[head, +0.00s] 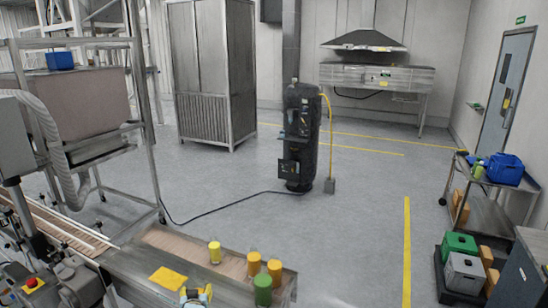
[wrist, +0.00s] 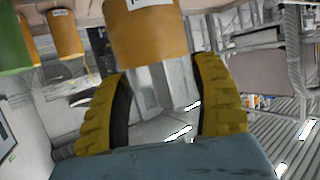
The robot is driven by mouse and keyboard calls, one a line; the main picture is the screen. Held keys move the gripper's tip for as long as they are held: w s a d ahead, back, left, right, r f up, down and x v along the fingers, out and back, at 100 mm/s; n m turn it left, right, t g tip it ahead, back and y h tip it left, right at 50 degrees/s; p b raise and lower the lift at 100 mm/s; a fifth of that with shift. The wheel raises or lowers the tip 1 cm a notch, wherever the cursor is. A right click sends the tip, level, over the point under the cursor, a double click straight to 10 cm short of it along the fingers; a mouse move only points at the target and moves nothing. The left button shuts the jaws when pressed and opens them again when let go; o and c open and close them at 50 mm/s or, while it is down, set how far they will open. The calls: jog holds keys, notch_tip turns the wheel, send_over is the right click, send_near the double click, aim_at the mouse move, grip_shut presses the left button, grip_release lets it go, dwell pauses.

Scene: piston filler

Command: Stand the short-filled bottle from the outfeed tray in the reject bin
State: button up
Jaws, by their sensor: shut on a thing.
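My gripper (wrist: 165,95) is shut on a bottle (wrist: 148,40) in the wrist view. Its yellow ridged fingers flank the bottle's clear part, and the amber fill and a white label show beyond them. In the head view my gripper (head: 197,295) is at the bottom edge, and I cannot make out the held bottle there. The outfeed tray (head: 165,238) carries a yellow-filled bottle (head: 214,253), two orange-filled bottles (head: 254,264) (head: 274,268) and a green one (head: 263,290), all upright. The green bottle (wrist: 12,42) and orange bottles (wrist: 65,36) also show in the wrist view. I cannot identify the reject bin.
A black platform at the right carries a green box (head: 460,244) and a grey box (head: 465,272). A cart (head: 480,205) stands behind it. The floor between tray and platform is clear.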

jog(key=shift+s+d+f, duration=0.15)
jog(key=shift+s+d, duration=0.05)
jog(key=shift+d, duration=0.35)
jog(key=shift+s+d+f, duration=0.15)
jog(key=shift+d, duration=0.4)
jog(key=s+d+r+m+h, duration=0.2)
jog(key=s+d+r, duration=0.1)
jog(key=s+d, duration=2)
jog(key=shift+s+d+h, duration=0.3)
jog(key=shift+d+h, duration=0.1)
jog(key=shift+d, duration=0.1)
